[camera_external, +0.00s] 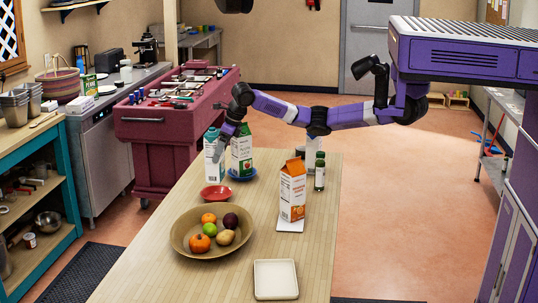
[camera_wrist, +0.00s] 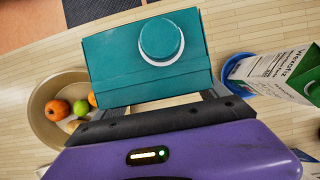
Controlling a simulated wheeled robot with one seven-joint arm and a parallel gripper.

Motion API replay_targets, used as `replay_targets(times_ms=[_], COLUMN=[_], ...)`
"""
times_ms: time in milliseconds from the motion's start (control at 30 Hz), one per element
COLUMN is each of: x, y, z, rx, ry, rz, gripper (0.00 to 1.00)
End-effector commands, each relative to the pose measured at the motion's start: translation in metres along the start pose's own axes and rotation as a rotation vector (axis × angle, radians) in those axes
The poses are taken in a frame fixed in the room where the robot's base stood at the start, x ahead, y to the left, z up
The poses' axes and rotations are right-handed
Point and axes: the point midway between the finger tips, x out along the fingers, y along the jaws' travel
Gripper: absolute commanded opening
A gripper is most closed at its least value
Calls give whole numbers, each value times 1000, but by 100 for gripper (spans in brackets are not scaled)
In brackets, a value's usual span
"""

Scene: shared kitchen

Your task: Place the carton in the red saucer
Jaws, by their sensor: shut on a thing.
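A white and teal carton (camera_external: 212,163) is upright in my gripper (camera_external: 220,145). In the wrist view, the carton's teal top and round cap (camera_wrist: 150,62) fill the upper middle, with my gripper (camera_wrist: 152,108) shut on it. The red saucer (camera_external: 216,196) lies on the table, empty as far as I can see. The carton appears just behind it in the external view; I cannot tell whether its base touches the table. The saucer is not visible in the wrist view.
A green and white carton (camera_external: 242,157) stands on a blue saucer (camera_external: 240,177) close to the right. An orange carton (camera_external: 292,192) stands on a white mat, with a dark bottle (camera_external: 319,172) behind. A fruit bowl (camera_external: 185,245) and a bare square plate (camera_external: 276,280) are nearer.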

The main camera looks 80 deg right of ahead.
Motion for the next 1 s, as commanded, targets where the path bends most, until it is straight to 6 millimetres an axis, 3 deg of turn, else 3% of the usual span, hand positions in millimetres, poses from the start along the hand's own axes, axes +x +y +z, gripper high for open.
replay_targets(times_ms=[367, 667, 1000], x=[21, 52, 55], y=[0, 0, 0], z=[-8, -21, -22], rx=[1, 1, 0], ry=[-5, -5, -6], rz=[0, 1, 0], gripper=[11, 11, 11])
